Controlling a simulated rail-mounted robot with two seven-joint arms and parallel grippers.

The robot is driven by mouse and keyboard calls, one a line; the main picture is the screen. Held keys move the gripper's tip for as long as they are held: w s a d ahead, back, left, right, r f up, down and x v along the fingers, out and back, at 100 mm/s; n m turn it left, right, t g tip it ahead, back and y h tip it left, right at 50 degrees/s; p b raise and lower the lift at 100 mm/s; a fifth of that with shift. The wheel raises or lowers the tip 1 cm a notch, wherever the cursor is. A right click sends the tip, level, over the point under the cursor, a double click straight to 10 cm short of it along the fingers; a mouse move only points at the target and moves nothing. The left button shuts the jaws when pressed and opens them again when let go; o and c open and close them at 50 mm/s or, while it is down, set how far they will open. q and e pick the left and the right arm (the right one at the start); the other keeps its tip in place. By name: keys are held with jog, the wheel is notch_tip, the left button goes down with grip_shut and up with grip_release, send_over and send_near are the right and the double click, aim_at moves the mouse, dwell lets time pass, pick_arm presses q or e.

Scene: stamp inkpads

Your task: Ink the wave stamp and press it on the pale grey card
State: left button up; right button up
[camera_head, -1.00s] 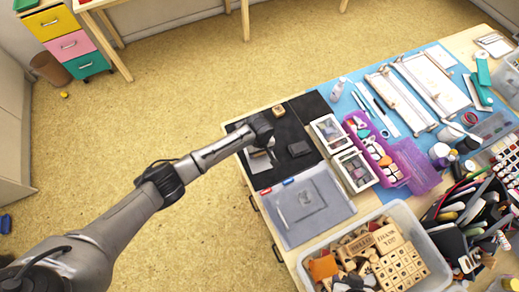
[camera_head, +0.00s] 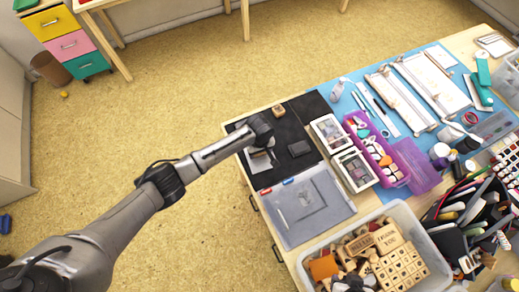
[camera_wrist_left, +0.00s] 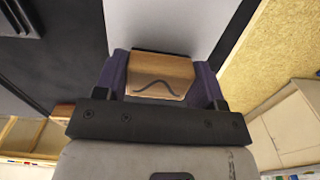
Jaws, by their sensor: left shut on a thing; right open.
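My left gripper (camera_wrist_left: 160,74) is shut on the wave stamp (camera_wrist_left: 155,88), a wooden block with a dark wave line on the face towards the wrist camera. In the head view my left gripper (camera_head: 267,149) is over the left part of the black mat (camera_head: 287,129), mostly hidden by my wrist, as is the stamp. The pale grey card (camera_head: 259,163) lies beneath it and fills the top middle of the left wrist view (camera_wrist_left: 185,25). I cannot tell whether the stamp touches the card. A dark inkpad (camera_head: 299,148) lies right of the gripper. My right gripper is not in view.
Another small wooden stamp (camera_head: 278,111) stands at the mat's far edge. White-framed boxes (camera_head: 355,170) and a purple tray (camera_head: 395,178) lie to the right. A clear plastic case (camera_head: 330,215) and a bin of wooden blocks (camera_head: 415,222) lie nearer.

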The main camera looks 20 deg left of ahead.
pick_arm(q)
jog(key=shift+f, duration=0.4)
pick_arm(e)
jog(key=shift+f, duration=0.2)
dwell(0.6)
jog(key=shift+d+r, duration=0.1)
jog(key=shift+r, duration=0.2)
dwell(0.5)
pick_arm(q)
jog(key=shift+f, duration=0.15)
pick_arm(e)
jog(key=shift+r, duration=0.15)
dwell(0.6)
pick_arm(q)
jog(key=shift+p, duration=0.4)
pick_arm(e)
jog(key=shift+r, duration=0.15)
pick_arm(q)
jog(key=shift+r, duration=0.3)
pick_arm(e)
jog(key=shift+r, duration=0.25)
